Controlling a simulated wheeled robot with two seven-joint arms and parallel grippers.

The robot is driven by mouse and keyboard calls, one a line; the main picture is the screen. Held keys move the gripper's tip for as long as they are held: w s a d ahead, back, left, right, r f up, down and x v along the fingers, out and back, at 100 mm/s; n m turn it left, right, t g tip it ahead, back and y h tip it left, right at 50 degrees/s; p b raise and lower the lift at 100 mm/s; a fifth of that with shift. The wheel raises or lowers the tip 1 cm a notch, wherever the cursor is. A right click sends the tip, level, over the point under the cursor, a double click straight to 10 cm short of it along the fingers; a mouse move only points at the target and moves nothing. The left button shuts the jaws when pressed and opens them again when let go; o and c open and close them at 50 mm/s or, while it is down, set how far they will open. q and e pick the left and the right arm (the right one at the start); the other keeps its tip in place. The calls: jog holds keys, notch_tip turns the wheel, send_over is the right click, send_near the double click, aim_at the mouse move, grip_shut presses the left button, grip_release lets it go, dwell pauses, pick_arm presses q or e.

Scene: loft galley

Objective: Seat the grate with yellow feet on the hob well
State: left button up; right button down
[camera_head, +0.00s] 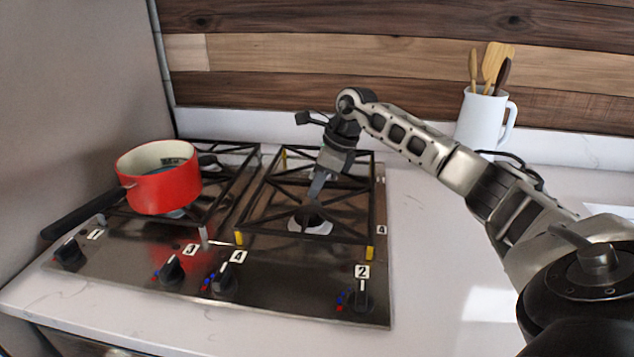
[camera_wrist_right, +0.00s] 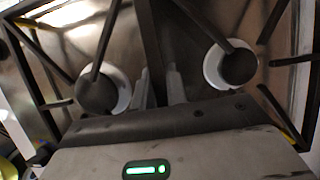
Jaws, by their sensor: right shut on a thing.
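The black grate with yellow feet (camera_head: 354,183) is over the right half of the steel hob (camera_head: 300,285), above the right burners. Yellow feet show at its front corners and back left corner. It looks about level; I cannot tell whether its feet touch the hob well or hang just above it. My right gripper (camera_head: 316,188) points down at the middle of the grate and is shut on a bar of it. In the right wrist view the fingers (camera_wrist_right: 159,88) straddle the dark middle bar, with a burner on each side. My left gripper is out of view.
A red pot (camera_head: 160,190) stands on the left grate (camera_head: 222,190), its black handle pointing front left. Several knobs line the hob's front. A white mug (camera_head: 481,120) with wooden utensils stands at the back right. The white counter (camera_head: 430,260) right of the hob is clear.

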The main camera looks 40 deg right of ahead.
jog(key=shift+r, duration=0.1)
jog(key=c, duration=1.3)
grip_release()
jog(key=shift+r+p, duration=2.95)
jog(key=shift+r, duration=0.55)
jog(key=shift+f, duration=0.15)
